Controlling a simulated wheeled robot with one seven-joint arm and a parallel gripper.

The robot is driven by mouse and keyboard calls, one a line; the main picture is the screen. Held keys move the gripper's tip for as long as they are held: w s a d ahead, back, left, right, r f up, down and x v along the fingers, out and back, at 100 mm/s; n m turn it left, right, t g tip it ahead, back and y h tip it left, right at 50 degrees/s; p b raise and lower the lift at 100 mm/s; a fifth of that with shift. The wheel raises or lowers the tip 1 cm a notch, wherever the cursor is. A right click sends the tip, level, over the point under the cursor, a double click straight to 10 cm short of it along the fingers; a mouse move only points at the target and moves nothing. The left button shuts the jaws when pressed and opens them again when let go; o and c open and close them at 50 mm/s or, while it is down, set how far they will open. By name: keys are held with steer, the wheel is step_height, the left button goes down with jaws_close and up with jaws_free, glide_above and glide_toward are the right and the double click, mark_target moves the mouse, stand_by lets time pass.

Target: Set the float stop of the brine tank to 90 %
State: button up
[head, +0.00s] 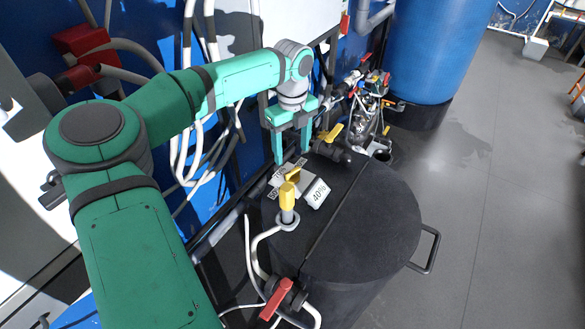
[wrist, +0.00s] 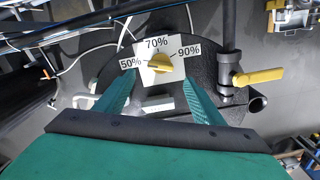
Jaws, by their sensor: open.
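The float stop's white dial plate (wrist: 157,46) is marked 50%, 70% and 90% from left to right in the wrist view. Its yellow knob (wrist: 158,63) sits below the 70% mark; which mark it points at is hard to tell. My gripper (wrist: 158,82) is open and empty, its two green fingers on either side of and just short of the knob in the picture. In the head view my gripper (head: 291,157) points down above the plate, close to the yellow knob (head: 293,174). The brine tank's round black lid (head: 375,225) lies under it.
A yellow-handled valve (wrist: 257,77) on a dark pipe stands right of the dial. A yellow-topped grey post (head: 288,197) stands in front of it in the head view. A red-handled valve (head: 277,298) is nearer. Open floor (head: 490,200) lies to the right.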

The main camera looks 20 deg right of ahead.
mark_target(292, 171)
step_height(292, 171, down, 8)
steer(key=shift+d+f, duration=0.1)
steer(key=shift+f, duration=0.1)
steer(key=shift+c, duration=0.2)
steer(key=c, duration=1)
